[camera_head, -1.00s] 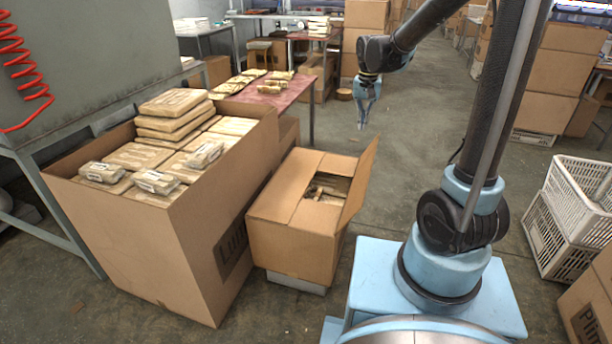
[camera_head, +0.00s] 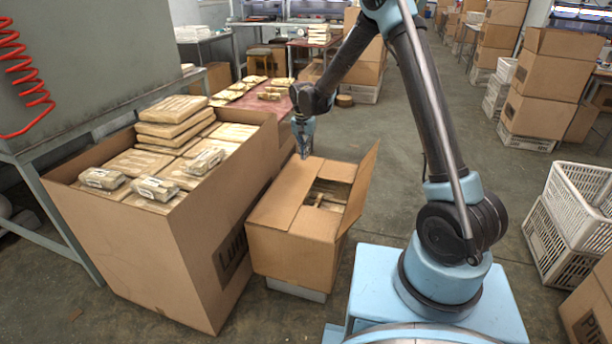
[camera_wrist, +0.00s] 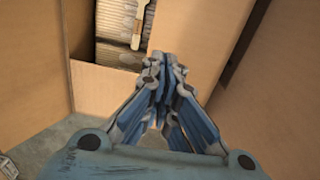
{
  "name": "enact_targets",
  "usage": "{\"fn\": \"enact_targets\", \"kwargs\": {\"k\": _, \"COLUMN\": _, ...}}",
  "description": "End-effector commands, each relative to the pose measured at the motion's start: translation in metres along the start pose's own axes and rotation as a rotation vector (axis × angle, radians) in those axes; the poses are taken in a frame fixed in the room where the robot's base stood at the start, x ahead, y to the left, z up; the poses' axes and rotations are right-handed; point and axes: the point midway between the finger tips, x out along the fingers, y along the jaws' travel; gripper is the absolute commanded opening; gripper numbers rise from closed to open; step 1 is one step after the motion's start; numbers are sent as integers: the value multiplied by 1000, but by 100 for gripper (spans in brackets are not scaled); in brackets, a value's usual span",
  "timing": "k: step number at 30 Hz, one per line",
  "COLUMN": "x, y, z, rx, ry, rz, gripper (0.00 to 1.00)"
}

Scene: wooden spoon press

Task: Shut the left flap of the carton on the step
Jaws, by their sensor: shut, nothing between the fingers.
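The brown carton (camera_head: 292,255) stands on a low grey step (camera_head: 295,290) in the head view. Its left flap (camera_head: 277,192) leans over the left part of the top; I cannot tell how far it is tilted. The right flap (camera_head: 361,192) stands up, leaning outward. The near and far flaps appear folded inward, leaving a gap with contents showing. My gripper (camera_head: 305,156) is shut and empty, pointing down at the carton's far left corner, close to the left flap; contact is unclear. In the wrist view my gripper (camera_wrist: 165,65) is between brown cardboard panels, with packed bundles (camera_wrist: 115,35) beyond.
A large carton (camera_head: 190,265) of wrapped packs stands close on the left. A red-topped table (camera_head: 265,97) with packs is behind. White crates (camera_head: 570,222) stand at the right. The floor right of the small carton is clear behind my base.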

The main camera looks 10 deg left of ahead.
Motion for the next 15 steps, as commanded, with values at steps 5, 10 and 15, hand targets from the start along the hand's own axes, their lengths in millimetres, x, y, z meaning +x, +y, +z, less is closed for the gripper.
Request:
{"fn": "enact_targets", "kwargs": {"k": 5, "x": 18, "y": -1, "z": 0, "rx": 0, "ry": 0, "rz": 0, "gripper": 0}}
{"fn": "enact_targets", "kwargs": {"k": 10, "x": 46, "y": -1, "z": 0, "rx": 0, "ry": 0, "rz": 0, "gripper": 0}}
{"fn": "enact_targets", "kwargs": {"k": 15, "x": 74, "y": -1, "z": 0, "rx": 0, "ry": 0, "rz": 0, "gripper": 0}}
